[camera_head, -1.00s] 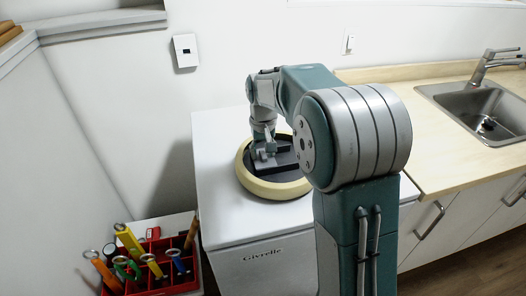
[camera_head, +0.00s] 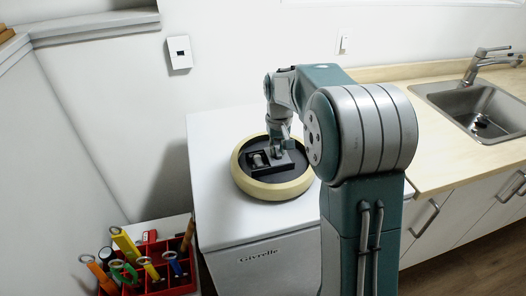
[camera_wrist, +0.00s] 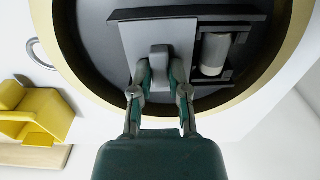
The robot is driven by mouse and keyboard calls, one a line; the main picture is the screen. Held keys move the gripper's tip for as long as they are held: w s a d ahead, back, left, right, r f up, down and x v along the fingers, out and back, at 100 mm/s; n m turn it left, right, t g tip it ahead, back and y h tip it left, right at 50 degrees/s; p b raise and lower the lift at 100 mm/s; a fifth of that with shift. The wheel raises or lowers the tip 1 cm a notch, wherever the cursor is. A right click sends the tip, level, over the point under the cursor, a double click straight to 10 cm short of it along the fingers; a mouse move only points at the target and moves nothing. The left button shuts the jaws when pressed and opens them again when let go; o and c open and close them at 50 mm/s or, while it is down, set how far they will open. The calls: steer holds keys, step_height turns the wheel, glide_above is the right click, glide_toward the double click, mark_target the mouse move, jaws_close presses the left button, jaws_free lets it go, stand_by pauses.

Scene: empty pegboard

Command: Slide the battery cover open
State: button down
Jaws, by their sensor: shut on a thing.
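A round device with a cream rim (camera_head: 246,186) and a dark centre lies on a white appliance. In the wrist view, a grey sliding battery cover (camera_wrist: 138,35) with a raised knob (camera_wrist: 159,58) lies in a dark frame in that centre. The compartment is partly open beside the cover, and a pale cylindrical battery (camera_wrist: 214,52) shows in it. The open part also shows in the head view, left of my gripper (camera_head: 277,150). In the wrist view my gripper (camera_wrist: 159,78) is shut on the knob, one finger on each side.
The white appliance (camera_head: 225,236) has bare top around the device. A red divided crate (camera_head: 178,283) of tools stands low at the left. A wooden counter (camera_head: 415,120) with a sink (camera_head: 480,105) is at the right. A yellow object (camera_wrist: 30,115) shows in the wrist view.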

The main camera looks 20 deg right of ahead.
mark_target(279, 151)
steer(key=shift+d+f, duration=0.1)
steer(key=shift+d, duration=0.25)
steer(key=c, duration=0.6)
jaws_free()
steer(key=shift+a, duration=0.1)
step_height(279, 151, up, 12)
